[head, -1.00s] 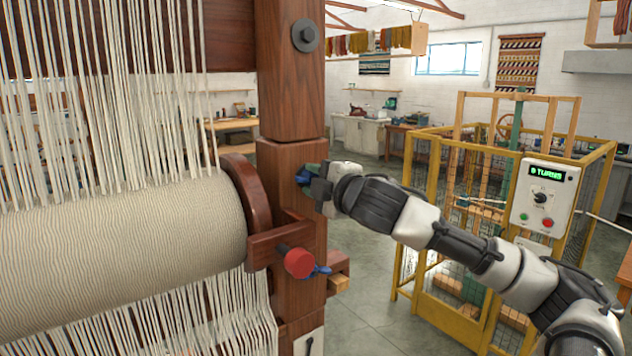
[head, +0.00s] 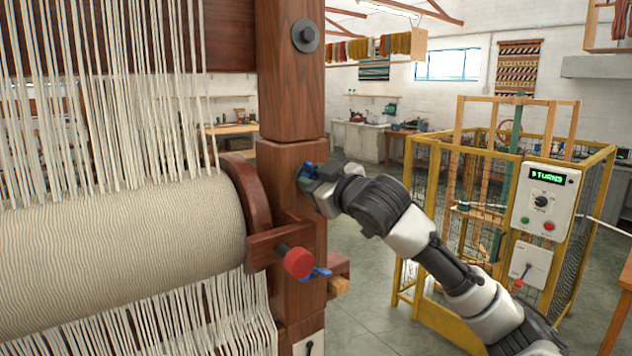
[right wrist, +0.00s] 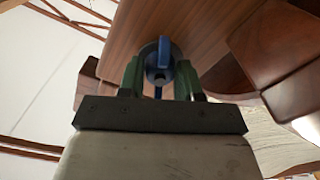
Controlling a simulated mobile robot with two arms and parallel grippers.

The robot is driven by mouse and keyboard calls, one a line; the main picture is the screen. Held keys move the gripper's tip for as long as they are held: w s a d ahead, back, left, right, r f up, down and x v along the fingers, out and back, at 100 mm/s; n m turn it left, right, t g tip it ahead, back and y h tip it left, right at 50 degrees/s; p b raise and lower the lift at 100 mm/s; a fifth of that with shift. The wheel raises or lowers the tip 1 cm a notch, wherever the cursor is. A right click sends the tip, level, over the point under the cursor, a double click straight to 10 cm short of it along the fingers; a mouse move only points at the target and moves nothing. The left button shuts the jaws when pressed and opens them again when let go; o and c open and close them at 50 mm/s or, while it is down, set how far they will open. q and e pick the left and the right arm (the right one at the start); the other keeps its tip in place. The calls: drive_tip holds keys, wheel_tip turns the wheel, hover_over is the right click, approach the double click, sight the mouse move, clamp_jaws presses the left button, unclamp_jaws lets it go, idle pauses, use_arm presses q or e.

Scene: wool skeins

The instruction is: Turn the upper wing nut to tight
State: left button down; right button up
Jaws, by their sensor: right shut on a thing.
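The upper wing nut (head: 307,170) is blue and sits on the front face of the dark wooden loom post. In the right wrist view the blue wing nut (right wrist: 164,47) stands around a grey bolt end, one wing up and one down. My right gripper (head: 314,178) is at the nut, its green fingers (right wrist: 160,78) on both sides, shut on it. The gripper hides part of the nut in the head view. A lower blue wing nut (head: 318,273) sits farther down the post. My left gripper is not in view.
A red knob (head: 298,262) sticks out just left of the lower nut, beside the cloth roller (head: 120,245). A yellow mesh cage (head: 408,240) with a control box (head: 546,202) stands to the right. Open floor lies between post and cage.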

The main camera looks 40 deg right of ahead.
drive_tip(key=m+p, duration=0.2)
drive_tip(key=m, duration=0.9)
idle(0.7)
drive_tip(key=o, duration=0.9)
drive_tip(key=shift+o, duration=0.2)
drive_tip(key=s+a+b, duration=0.1)
drive_tip(key=s+b, duration=0.3)
drive_tip(key=s, duration=0.6)
drive_tip(key=shift+s, duration=0.4)
drive_tip(key=shift+a+f, duration=0.1)
